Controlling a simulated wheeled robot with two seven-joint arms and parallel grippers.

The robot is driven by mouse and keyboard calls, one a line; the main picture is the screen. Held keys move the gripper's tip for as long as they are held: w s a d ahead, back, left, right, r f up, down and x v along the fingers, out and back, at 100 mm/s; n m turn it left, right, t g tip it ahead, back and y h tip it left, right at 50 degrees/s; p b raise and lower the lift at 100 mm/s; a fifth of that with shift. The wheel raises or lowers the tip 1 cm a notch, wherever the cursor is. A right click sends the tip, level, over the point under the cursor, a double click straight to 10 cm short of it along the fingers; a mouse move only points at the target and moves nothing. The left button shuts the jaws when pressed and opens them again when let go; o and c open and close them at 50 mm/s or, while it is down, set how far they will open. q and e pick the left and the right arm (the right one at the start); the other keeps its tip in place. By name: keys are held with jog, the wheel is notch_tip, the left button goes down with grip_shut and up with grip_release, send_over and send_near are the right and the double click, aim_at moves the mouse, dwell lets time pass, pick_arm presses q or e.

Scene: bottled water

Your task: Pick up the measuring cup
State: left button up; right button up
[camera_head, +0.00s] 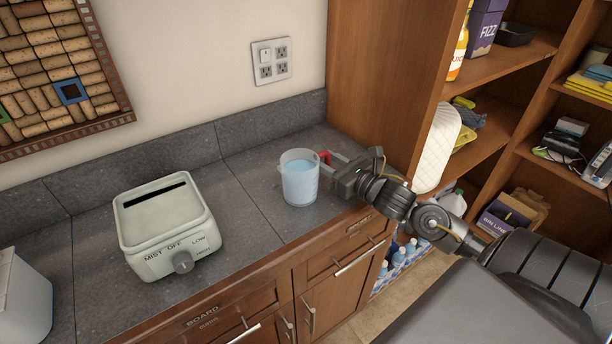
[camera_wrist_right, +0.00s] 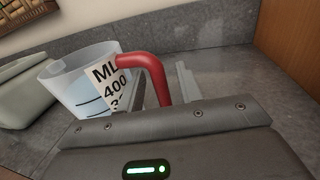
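The measuring cup (camera_head: 299,180) is clear, holds bluish water and stands upright on the grey counter. In the right wrist view the cup (camera_wrist_right: 82,84) shows printed ML markings and a red handle (camera_wrist_right: 153,72) facing me. My right gripper (camera_head: 328,163) is at the cup's right side, level with the handle. In the wrist view, its fingers (camera_wrist_right: 162,85) stand on either side of the red handle, with a visible gap to the right finger. It looks open. My left gripper is not in view.
A pale humidifier base (camera_head: 166,228) with a knob stands left of the cup. A white object (camera_head: 22,300) sits at the far left edge. The wooden shelf unit (camera_head: 385,80) rises behind my right arm. Counter between humidifier and cup is clear.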

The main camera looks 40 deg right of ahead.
jog(key=shift+w, duration=0.1)
grip_shut()
jog(key=shift+r, duration=0.2)
dwell(0.6)
jog(key=shift+r+b, duration=0.5)
jog(key=shift+r, duration=0.9)
jog(key=s+a+r+p, duration=0.7)
jog(key=s+r+p, duration=0.3)
jog(key=p, duration=0.5)
jog(key=shift+s+a, duration=0.4)
jog(key=shift+s, duration=0.3)
jog(key=shift+p, duration=0.3)
